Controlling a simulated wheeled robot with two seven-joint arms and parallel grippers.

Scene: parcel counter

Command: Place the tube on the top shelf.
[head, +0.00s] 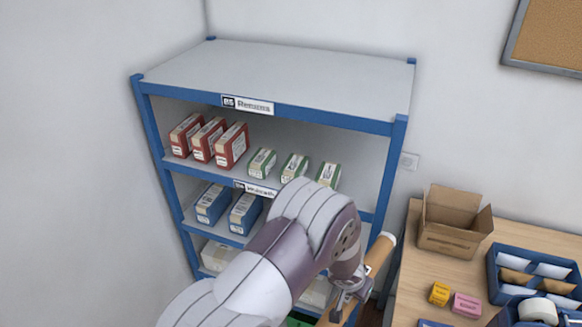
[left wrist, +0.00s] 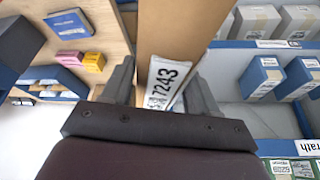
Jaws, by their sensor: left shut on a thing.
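The tube (head: 381,252) is a brown cardboard cylinder with a pale end cap. My left gripper (head: 349,288) is shut on it, in front of the shelf's lower right side, beside the table. The arm hides part of the tube. In the left wrist view the tube (left wrist: 180,28) runs between the two fingers (left wrist: 160,88) and bears a white label reading 7243. The top shelf (head: 280,75) is a bare grey board in a blue frame, well above the gripper; a sign on its front edge reads Returns. My right gripper is not in view.
Lower shelves hold red boxes (head: 232,146), green-white boxes (head: 294,167) and blue boxes (head: 213,203). The table at right carries an open carton (head: 453,222), a yellow box (head: 439,293), a pink box (head: 466,306) and a blue tray (head: 493,276). A corkboard (head: 546,37) hangs on the wall.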

